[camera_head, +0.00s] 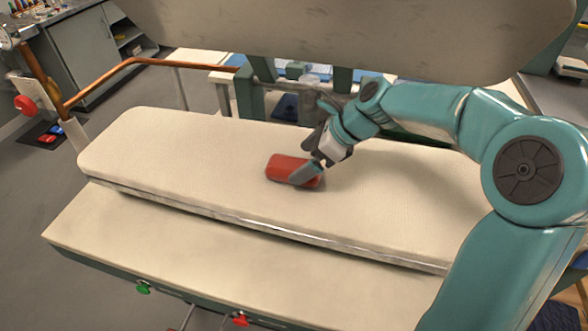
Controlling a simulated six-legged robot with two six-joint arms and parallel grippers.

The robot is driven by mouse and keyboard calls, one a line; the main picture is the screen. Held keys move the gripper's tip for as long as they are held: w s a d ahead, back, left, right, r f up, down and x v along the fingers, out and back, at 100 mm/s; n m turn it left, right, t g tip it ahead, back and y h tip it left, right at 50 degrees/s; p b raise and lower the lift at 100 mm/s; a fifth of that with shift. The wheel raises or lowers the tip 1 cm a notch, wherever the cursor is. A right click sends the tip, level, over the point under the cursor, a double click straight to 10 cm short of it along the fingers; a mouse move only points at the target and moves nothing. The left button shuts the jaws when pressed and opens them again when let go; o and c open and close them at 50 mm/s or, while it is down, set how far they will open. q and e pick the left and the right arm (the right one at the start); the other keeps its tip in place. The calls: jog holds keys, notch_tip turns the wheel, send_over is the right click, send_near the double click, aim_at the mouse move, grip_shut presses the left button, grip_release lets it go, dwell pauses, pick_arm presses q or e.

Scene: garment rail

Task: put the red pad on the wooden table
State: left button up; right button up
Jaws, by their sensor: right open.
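The red pad (286,168) lies on the cream padded board (160,150), near its middle. My right gripper (307,157) reaches in from the right and is open. One grey finger overlaps the pad's right end in the picture; the other dark finger is behind it, toward the back edge of the board. I cannot tell whether either finger touches the pad. My left gripper is not in view. I cannot clearly make out the wooden table; a small wood-coloured piece shows at the lower right edge.
A large grey-beige upper plate (340,40) hangs over the back of the board. A lower cream board (170,260) juts out in front. A copper-coloured rail (140,62) runs at the left. Grey floor (40,190) is open at the left.

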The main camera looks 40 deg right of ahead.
aim_at(291, 163)
jog(key=x, duration=0.4)
jog(key=shift+w+f, duration=0.1)
jog(key=shift+w, duration=0.05)
jog(key=c, duration=1.1)
jog(key=shift+w+r, duration=0.1)
jog(key=shift+r, duration=0.5)
notch_tip(291, 163, up, 3)
jog(key=shift+f, duration=0.25)
jog(key=s+d, duration=0.3)
jog(key=s, duration=0.1)
jog(key=s+d+b, duration=0.1)
jog(key=s+d, duration=0.7)
jog(key=shift+s+f+b, duration=0.15)
jog(key=shift+s+b, duration=0.25)
jog(key=shift+s+d, duration=0.35)
jog(key=shift+s, duration=0.15)
